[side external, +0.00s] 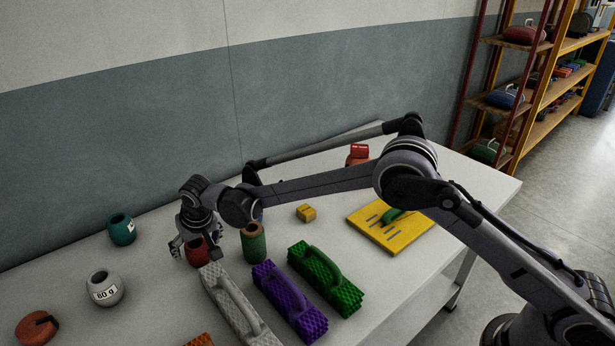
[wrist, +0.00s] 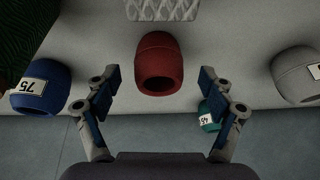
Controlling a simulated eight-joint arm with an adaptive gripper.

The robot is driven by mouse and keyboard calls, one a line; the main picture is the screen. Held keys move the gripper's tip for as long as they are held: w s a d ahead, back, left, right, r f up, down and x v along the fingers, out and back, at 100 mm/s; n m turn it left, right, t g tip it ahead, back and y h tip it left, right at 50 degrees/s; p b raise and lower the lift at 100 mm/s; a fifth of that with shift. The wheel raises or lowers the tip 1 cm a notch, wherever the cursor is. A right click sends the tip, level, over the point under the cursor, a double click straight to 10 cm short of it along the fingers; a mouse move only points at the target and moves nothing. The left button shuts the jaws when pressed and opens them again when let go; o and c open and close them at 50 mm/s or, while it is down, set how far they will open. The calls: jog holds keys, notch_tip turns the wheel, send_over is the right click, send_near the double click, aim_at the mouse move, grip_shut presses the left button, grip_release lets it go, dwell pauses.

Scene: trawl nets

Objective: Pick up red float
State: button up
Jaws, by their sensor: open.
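The red float (side external: 197,252) is a small rounded cylinder with an open hollow end. It stands on the pale table, partly hidden by my gripper (side external: 183,244) in the side external view. In the wrist view the red float (wrist: 160,68) lies centred ahead of the gap between the two fingers of my gripper (wrist: 157,84). The fingers are open, one to each side. A gap shows between each finger and the float, and nothing is held.
A teal float (side external: 122,229) and a white float (side external: 104,289) stand left. Grey (side external: 235,305), purple (side external: 288,300) and green (side external: 325,278) handled blocks lie in front. The wrist view shows a blue float (wrist: 44,87) at left.

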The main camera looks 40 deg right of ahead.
aim_at(198, 246)
jog(key=shift+x, duration=1.7)
jog(key=shift+s, duration=0.1)
jog(key=c, duration=1.2)
jog(key=shift+c, duration=0.3)
